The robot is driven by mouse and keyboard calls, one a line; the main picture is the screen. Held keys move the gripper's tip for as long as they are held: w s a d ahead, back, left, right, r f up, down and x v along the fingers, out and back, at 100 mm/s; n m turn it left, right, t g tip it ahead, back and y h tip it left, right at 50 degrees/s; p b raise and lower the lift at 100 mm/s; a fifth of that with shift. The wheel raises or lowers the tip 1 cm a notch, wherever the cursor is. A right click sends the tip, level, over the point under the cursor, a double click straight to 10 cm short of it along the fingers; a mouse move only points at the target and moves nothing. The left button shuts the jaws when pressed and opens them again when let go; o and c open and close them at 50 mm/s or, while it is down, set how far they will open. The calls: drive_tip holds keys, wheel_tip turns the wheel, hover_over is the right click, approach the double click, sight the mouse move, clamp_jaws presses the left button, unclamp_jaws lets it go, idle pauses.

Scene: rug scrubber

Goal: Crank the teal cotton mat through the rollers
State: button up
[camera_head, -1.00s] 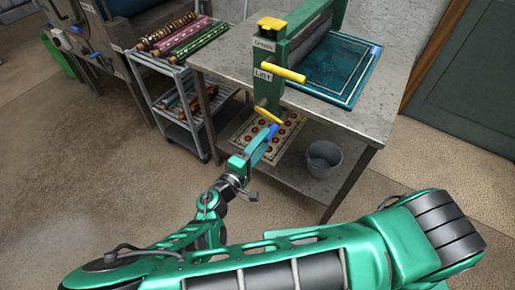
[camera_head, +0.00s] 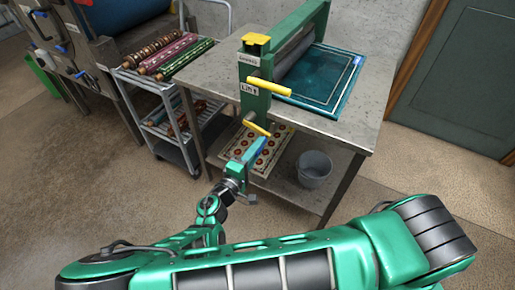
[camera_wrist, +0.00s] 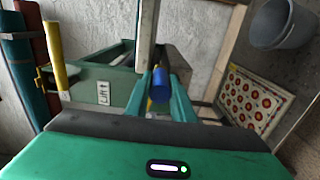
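The teal mat (camera_head: 318,88) lies flat on the bench at the right side of the roller press. Its left edge is at the grey roller (camera_head: 297,58). The press has a green frame (camera_head: 253,102), an upper yellow handle (camera_head: 268,87) beside a "Lift" label, and a lower yellow handle (camera_head: 257,129). My gripper (camera_head: 257,148) is just below the lower handle. In the wrist view its two teal fingers (camera_wrist: 160,95) stand apart, with a blue cylindrical piece and a bit of yellow showing between or beyond them. Whether they touch anything is unclear.
A grey bucket (camera_head: 314,169) and a patterned mat (camera_head: 268,152) are on the bench's lower shelf. A wire cart (camera_head: 160,88) with rolled rugs stands to the left. A green door (camera_head: 465,80) is at the right. The floor in front is clear.

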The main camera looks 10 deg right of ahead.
drive_tip(key=shift+c, duration=0.6)
drive_tip(key=shift+r, duration=0.1)
drive_tip(key=shift+r, duration=2.25)
drive_tip(key=shift+w+a+r, duration=0.25)
drive_tip(key=shift+a+r, duration=0.1)
drive_tip(key=shift+r, duration=0.3)
drive_tip(key=shift+w+a+r, duration=0.3)
drive_tip(key=shift+r, duration=0.35)
drive_tip(key=shift+w+a+r, duration=0.25)
drive_tip(key=shift+a+r, duration=0.1)
drive_tip(key=shift+r, duration=0.3)
drive_tip(key=shift+w+a+r, duration=0.55)
drive_tip(key=shift+w+a, duration=0.1)
drive_tip(key=shift+a, duration=0.15)
drive_tip(key=shift+w+a+r, duration=0.5)
drive_tip(key=shift+w+a, duration=0.1)
drive_tip(key=shift+a, duration=0.2)
